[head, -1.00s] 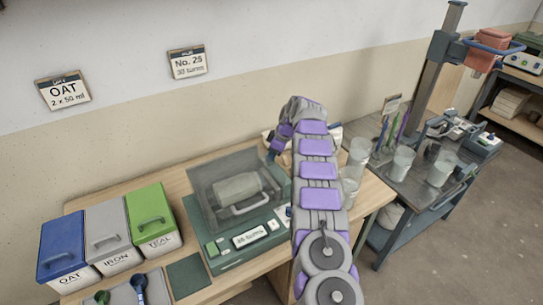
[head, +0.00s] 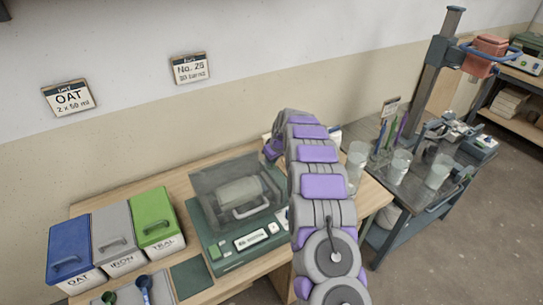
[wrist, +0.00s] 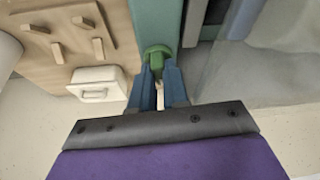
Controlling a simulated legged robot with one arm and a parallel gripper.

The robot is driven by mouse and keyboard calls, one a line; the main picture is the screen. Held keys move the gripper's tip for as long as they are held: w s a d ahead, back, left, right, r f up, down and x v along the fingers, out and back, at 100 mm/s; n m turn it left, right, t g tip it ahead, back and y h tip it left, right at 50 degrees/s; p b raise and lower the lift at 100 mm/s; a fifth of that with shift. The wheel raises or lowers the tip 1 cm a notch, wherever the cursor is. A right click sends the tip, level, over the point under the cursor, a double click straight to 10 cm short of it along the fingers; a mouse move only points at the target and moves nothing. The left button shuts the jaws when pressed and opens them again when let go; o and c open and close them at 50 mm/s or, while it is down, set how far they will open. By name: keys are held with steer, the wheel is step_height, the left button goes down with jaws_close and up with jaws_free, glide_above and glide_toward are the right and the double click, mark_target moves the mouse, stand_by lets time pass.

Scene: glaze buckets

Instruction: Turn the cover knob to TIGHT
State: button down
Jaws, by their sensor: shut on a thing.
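The cover knob (wrist: 158,50) is a small green knob on the end of a teal-green body in the wrist view. My gripper (wrist: 158,66) has its blue fingers closed around it. Which way the knob points cannot be told, and no TIGHT mark is legible. In the head view, the machine (head: 217,262) is a dark green unit on the wooden bench. Its transparent cover (head: 210,172) is down over a pale drum (head: 238,190). My arm hides the knob and my fingertips in the head view.
Blue, grey and green lidded bins (head: 112,240) stand left of the machine. Several clear beakers (head: 398,165) stand right of my arm. In the wrist view, a pegged wooden board (wrist: 70,35) and a small white box (wrist: 97,84) lie left of the gripper.

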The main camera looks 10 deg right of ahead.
steer(key=shift+r+m+p, duration=0.2)
steer(key=shift+m+p, duration=0.4)
steer(key=shift+w+h, duration=0.1)
steer(key=shift+h, duration=0.2)
steer(key=c, duration=1.4)
jaws_free()
steer(key=shift+f, duration=0.15)
steer(key=shift+f, duration=0.15)
